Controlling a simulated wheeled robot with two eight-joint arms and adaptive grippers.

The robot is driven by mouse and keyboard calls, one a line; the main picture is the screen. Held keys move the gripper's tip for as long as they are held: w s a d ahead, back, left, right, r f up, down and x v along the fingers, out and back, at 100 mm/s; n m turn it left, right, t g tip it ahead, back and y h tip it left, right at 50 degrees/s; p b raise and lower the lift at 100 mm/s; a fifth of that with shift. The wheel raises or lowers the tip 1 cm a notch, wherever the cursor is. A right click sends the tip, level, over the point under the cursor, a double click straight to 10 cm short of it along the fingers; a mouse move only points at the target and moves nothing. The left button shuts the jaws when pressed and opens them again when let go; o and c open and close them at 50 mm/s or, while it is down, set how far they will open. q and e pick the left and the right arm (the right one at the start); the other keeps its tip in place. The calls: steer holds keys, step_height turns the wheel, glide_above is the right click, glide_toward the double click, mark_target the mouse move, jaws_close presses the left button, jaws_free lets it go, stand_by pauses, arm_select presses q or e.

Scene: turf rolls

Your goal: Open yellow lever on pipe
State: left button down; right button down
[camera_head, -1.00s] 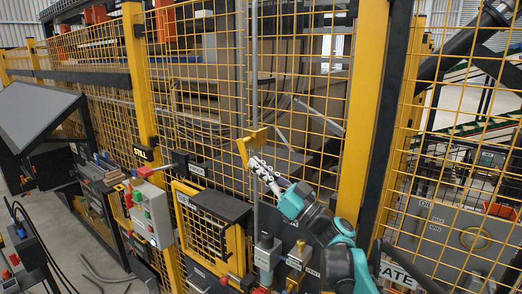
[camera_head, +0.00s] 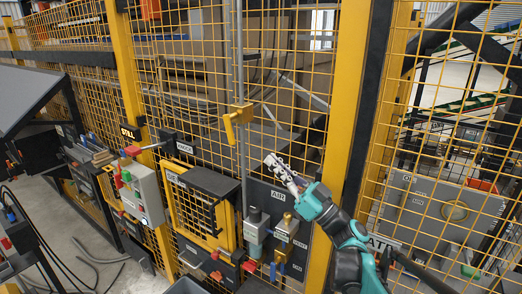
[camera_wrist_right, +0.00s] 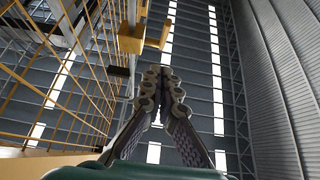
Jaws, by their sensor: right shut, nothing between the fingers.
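The yellow lever (camera_head: 230,130) sits on a vertical grey pipe (camera_head: 240,60) in front of the yellow mesh fence, its handle hanging down on the pipe's left side. My right gripper (camera_head: 270,159) is below and to the right of the lever, apart from it, with its fingers closed together and empty. In the right wrist view the fingertips (camera_wrist_right: 163,72) point up, and the yellow lever (camera_wrist_right: 131,40) is beyond them, up and to the left. My left gripper is not in view.
A grey control box with buttons (camera_head: 146,195) and a yellow-framed cage (camera_head: 168,208) stand left of the pipe. Valve fittings (camera_head: 287,228) sit low by the pipe. A thick yellow post (camera_head: 345,100) rises right of my right gripper.

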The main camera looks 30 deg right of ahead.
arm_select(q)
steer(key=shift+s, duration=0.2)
arm_select(e)
steer(key=v, duration=0.2)
steer(key=shift+s+d, duration=0.1)
steer(key=shift+s, duration=0.35)
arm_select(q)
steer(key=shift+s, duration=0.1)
arm_select(e)
steer(key=shift+s, duration=0.1)
